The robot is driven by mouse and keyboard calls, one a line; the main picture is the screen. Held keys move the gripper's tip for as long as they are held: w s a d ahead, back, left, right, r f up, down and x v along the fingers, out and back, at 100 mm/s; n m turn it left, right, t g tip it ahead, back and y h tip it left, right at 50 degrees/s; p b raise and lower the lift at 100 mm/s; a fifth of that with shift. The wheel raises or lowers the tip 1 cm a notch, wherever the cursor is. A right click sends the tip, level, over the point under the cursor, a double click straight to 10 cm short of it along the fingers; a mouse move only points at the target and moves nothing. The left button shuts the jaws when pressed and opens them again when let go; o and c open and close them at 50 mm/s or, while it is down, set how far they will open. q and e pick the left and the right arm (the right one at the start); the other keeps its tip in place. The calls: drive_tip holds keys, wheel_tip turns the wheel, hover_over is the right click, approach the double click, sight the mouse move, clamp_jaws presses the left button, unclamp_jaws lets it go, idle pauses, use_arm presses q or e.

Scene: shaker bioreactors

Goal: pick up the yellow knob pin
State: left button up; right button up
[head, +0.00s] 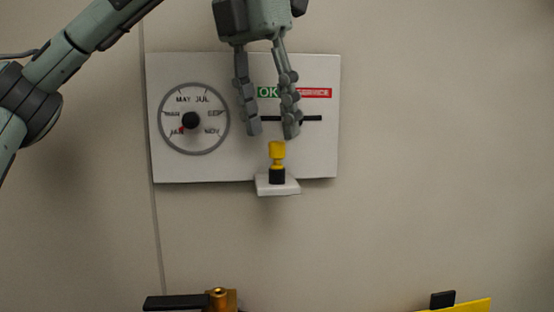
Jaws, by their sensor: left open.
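The yellow knob pin (277,153) stands upright in a black base (277,176) on a small white ledge (278,188) at the lower edge of a white wall panel (210,170). My left gripper (272,133) points down from the top of the head view, with its two fingers apart and nothing between them. Its fingertips appear just above the knob pin in the picture, the right one nearly over its top. How far the fingers are from the panel in depth is hard to tell. My right gripper is not in view.
The panel carries a round month dial (190,119), a green OK label (268,92), a red label (314,93) and a dark slot (312,118). A brass fitting with a black handle (176,302) and a yellow piece (472,305) show at the bottom edge. The wall right of the panel is clear.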

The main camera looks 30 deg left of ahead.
sight(277, 145)
use_arm(q)
drive_tip(key=b+x, duration=0.1)
drive_tip(key=x, duration=0.3)
drive_tip(key=shift+d+f, duration=0.1)
drive_tip(key=shift+f, duration=0.05)
drive_tip(key=shift+w+f, duration=0.1)
drive_tip(key=shift+f, duration=0.05)
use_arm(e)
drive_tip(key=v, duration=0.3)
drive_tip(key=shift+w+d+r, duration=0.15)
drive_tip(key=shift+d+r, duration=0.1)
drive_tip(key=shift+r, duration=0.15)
use_arm(q)
drive_tip(key=shift+c, duration=0.2)
drive_tip(key=c, duration=0.9)
